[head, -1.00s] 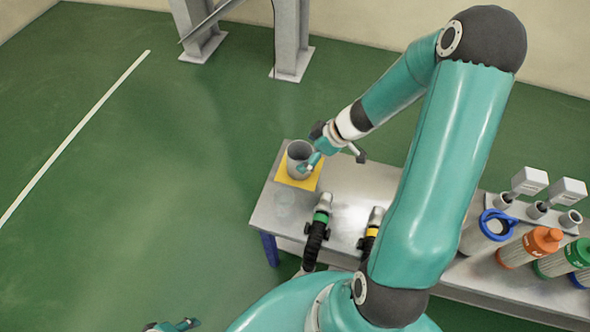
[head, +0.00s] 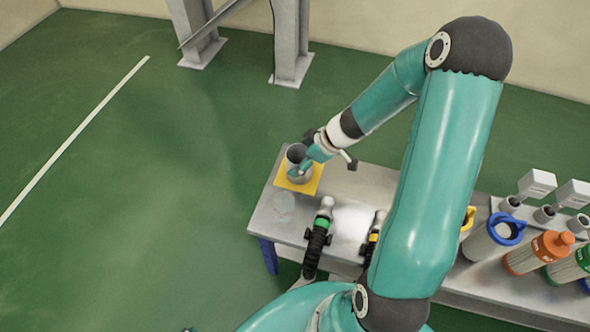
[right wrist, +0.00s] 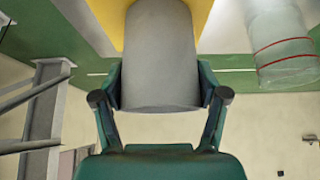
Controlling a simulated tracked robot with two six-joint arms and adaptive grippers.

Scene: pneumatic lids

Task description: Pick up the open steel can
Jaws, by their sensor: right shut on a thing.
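The open steel can (head: 296,152) is a grey cylinder with an open top, upright over a yellow square pad (head: 297,185) at the far left of the bench. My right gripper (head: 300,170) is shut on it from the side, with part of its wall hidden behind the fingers. In the right wrist view, the can (right wrist: 160,60) fills the space between the two fingers of my right gripper (right wrist: 161,88). I cannot tell whether its base touches the pad. My left gripper is not in view, apart from perhaps a sliver at the bottom edge of the head view.
A clear jar (head: 283,204) stands near the can on the bench (head: 264,222). Hoses with a green collar (head: 321,219) and a yellow collar (head: 374,237) stand in front. Several canisters, one blue-topped (head: 487,240), one orange-topped (head: 540,251), stand to the right.

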